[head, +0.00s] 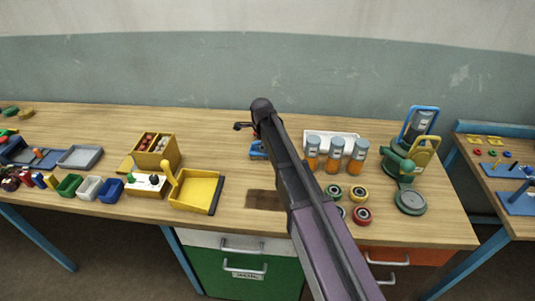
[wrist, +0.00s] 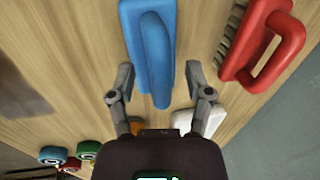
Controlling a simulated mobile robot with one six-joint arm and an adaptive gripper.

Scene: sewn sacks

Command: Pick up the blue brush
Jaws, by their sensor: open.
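The blue brush (wrist: 150,45) lies at the top middle of the wrist view, its loop handle facing the camera. In the head view a small part of the blue brush (head: 257,151) shows beside my arm; the arm hides the rest. My gripper (wrist: 160,68) is open, with one finger on each side of the near end of the brush. I cannot tell whether either finger touches it or how far above it they are. In the head view the gripper (head: 243,126) is mostly hidden by my arm.
A red brush (wrist: 268,45) with bristles lies close to the right finger. Small wheels (head: 359,193), orange bottles (head: 335,155) and a white tray (head: 350,138) stand to the right. A yellow dustpan (head: 197,190) lies to the left. The back middle of the bench is clear.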

